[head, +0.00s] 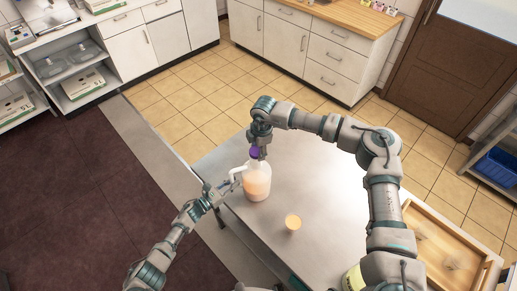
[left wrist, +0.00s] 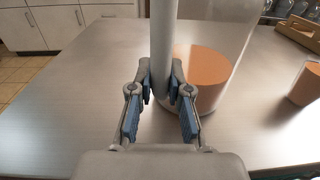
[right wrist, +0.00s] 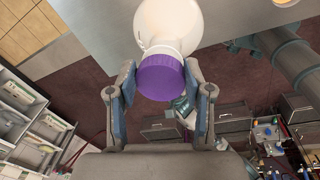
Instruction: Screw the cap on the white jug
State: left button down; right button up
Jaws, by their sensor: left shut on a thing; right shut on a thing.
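The white translucent jug (head: 257,182) stands upright on the metal table with orange contents in its lower part. It also shows in the left wrist view (left wrist: 208,75). My left gripper (head: 220,190) is shut on the jug's pale upright handle (left wrist: 163,45), which runs between its fingers. The purple cap (head: 254,152) is at the top of the jug's neck; in the right wrist view the cap (right wrist: 160,77) lies in line with the jug (right wrist: 168,22). My right gripper (head: 259,143) comes from above and is shut on the cap. The threads are hidden.
A small cup of orange contents (head: 293,222) stands on the metal table (head: 315,180), right of the jug. A wooden tray (head: 440,240) is at the table's right end. The table between the jug and its far edge is clear.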

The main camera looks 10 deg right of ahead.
jog(key=shift+f, duration=0.4)
dwell(0.3)
jog(key=m, duration=0.6)
jog(key=shift+s+a+m+h, duration=0.1)
jog(key=shift+s+m+h, duration=0.05)
jog(key=shift+m+h, duration=0.2)
jog(key=o, duration=0.9)
jog(key=shift+o, duration=0.2)
jog(key=shift+r, duration=2.25)
